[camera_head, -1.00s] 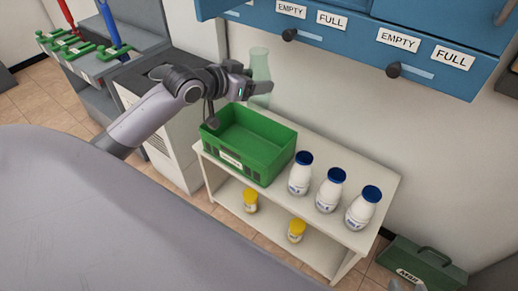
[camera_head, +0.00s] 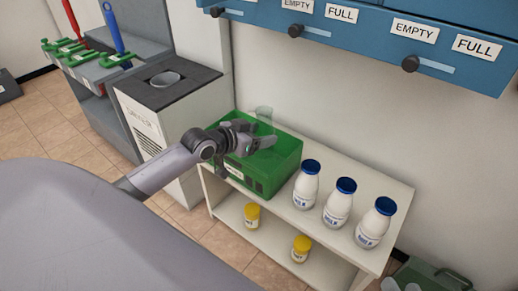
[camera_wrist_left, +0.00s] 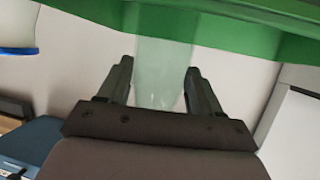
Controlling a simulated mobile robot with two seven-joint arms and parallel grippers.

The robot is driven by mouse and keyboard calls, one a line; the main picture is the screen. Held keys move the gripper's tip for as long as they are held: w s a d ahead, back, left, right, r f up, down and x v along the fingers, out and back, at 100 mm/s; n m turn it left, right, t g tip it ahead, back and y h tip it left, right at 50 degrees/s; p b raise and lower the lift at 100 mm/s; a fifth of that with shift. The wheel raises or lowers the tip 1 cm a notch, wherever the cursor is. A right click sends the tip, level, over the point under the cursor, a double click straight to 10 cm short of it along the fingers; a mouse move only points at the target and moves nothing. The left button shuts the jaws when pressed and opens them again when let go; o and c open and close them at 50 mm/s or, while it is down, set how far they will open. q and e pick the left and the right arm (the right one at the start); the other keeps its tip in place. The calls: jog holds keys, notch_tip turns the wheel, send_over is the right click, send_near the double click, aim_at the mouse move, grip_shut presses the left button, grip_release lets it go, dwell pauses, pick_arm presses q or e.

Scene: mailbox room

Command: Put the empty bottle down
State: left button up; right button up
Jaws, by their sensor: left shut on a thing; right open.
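The empty bottle (camera_head: 264,114) is clear, pale green glass. My left gripper (camera_head: 258,140) is shut on it and holds it at the green crate (camera_head: 285,160), with its upper end showing above the crate's back rim. In the left wrist view the bottle (camera_wrist_left: 164,70) stands between the two fingers, and the crate's green wall (camera_wrist_left: 230,22) crosses the top. Whether the bottle touches the crate floor is hidden.
The crate stands on a white shelf (camera_head: 335,240). Several white bottles with blue caps (camera_head: 338,203) stand right of it; two yellow-capped jars (camera_head: 301,249) are below. Blue cabinets (camera_head: 380,32) hang above. A green toolbox (camera_head: 430,273) is on the floor.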

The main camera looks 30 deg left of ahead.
pick_arm(q)
notch_tip(320, 180, down, 4)
jog(key=shift+b, duration=0.85)
pick_arm(e)
jog(key=shift+d+f+t, duration=0.1)
jog(key=shift+d+t, duration=0.2)
pick_arm(q)
jog(key=shift+f, duration=0.55)
pick_arm(e)
jog(key=shift+d+f, duration=0.1)
jog(key=shift+n, duration=0.3)
